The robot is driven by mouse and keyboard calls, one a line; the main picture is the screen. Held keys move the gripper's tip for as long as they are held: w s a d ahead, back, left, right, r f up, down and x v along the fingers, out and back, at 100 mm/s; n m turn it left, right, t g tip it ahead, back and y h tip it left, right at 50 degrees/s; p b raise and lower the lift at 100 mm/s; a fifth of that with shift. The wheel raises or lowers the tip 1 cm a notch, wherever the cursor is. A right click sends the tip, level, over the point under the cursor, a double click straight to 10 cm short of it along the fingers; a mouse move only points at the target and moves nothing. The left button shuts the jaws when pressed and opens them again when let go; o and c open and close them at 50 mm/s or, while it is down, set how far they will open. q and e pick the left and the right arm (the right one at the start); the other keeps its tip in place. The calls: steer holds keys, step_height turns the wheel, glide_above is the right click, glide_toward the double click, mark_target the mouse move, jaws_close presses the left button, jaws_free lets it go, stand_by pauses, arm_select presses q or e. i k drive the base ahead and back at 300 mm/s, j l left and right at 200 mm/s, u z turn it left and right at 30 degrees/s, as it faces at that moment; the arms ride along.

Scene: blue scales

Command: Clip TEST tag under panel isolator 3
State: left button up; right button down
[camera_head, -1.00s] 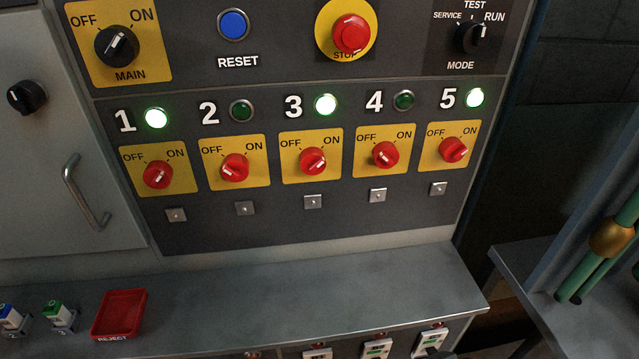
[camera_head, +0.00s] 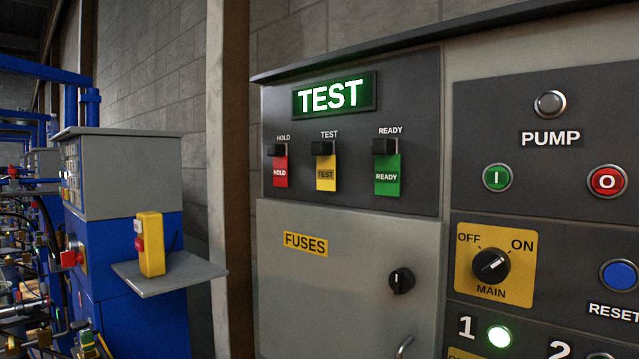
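The yellow TEST tag (camera_head: 326,174) hangs from a black clip under the TEST label on the dark upper panel, between a red HOLD tag (camera_head: 280,171) and a green READY tag (camera_head: 387,176). A lit green TEST sign (camera_head: 335,95) is above them. Isolator 3 is out of the current view. Only the number 1 with its lit green lamp (camera_head: 499,336) and part of the number 2 show at the bottom right. Neither gripper is in view.
A grey FUSES door (camera_head: 345,290) with a black knob is below the tags. The MAIN switch (camera_head: 491,266), PUMP buttons and blue RESET button (camera_head: 618,275) are at right. A blue machine with a small shelf (camera_head: 168,274) holding a yellow box (camera_head: 150,245) stands at left.

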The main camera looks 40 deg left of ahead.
mark_target(325, 162)
steer(key=k+j+u, duration=0.2)
steer(key=u, duration=0.25)
steer(key=k+j+u, duration=0.15)
steer(key=u, duration=0.25)
steer(key=j+z, duration=0.1)
steer(key=z, duration=1.25)
steer(key=u, duration=1.35)
